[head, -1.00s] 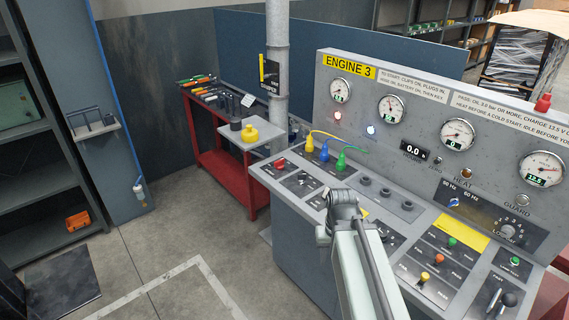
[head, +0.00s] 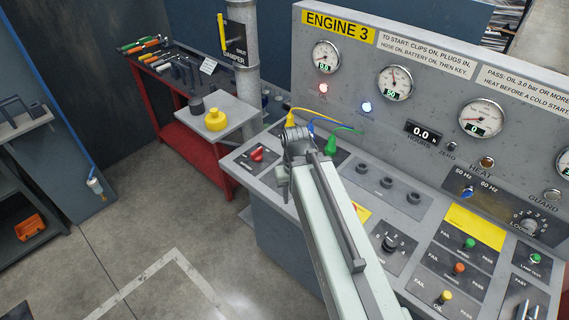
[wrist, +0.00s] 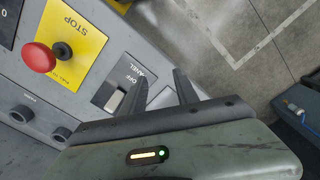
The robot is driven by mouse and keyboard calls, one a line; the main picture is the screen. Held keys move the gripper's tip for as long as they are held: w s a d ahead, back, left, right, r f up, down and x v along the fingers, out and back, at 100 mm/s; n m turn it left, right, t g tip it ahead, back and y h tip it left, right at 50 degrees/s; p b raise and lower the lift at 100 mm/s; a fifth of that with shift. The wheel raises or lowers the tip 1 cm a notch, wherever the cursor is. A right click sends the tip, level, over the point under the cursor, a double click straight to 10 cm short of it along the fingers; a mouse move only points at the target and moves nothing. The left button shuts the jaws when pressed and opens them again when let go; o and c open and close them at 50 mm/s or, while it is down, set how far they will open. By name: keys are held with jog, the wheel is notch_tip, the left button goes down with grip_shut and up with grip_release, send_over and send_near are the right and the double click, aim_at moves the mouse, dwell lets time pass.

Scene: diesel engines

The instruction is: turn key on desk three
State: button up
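The desk marked Engine 3 (head: 405,150) has a sloped grey top and an upright gauge panel. A red handle (head: 258,153) sits on its near left corner. I cannot make out the key; my arm covers part of the desk top beside the red handle. My gripper (wrist: 161,78) shows in the wrist view, with its two dark fingers apart and nothing between them. It is over the desk's front edge, beside a rocker switch (wrist: 114,101) marked OFF and PANEL. A red STOP button (wrist: 39,57) on a yellow plate is farther left in that view.
Yellow, blue and green plugs with leads (head: 331,145) stand at the desk's back left. The floor (head: 130,235) in front is clear.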

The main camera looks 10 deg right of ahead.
jog(key=shift+o, duration=2.4)
jog(key=shift+m, duration=0.5)
jog(key=w+r+p, duration=0.1)
jog(key=w, duration=0.4)
jog(key=w+r+p, duration=0.2)
jog(key=w, duration=0.2)
jog(key=w+d+r+p, duration=0.1)
jog(key=w+r+p, duration=0.1)
jog(key=w, duration=0.3)
jog(key=shift+w+r, duration=0.1)
jog(key=shift+w, duration=0.25)
notch_tip(320, 180, down, 8)
jog(key=b, duration=0.8)
jog(key=shift+s, duration=0.15)
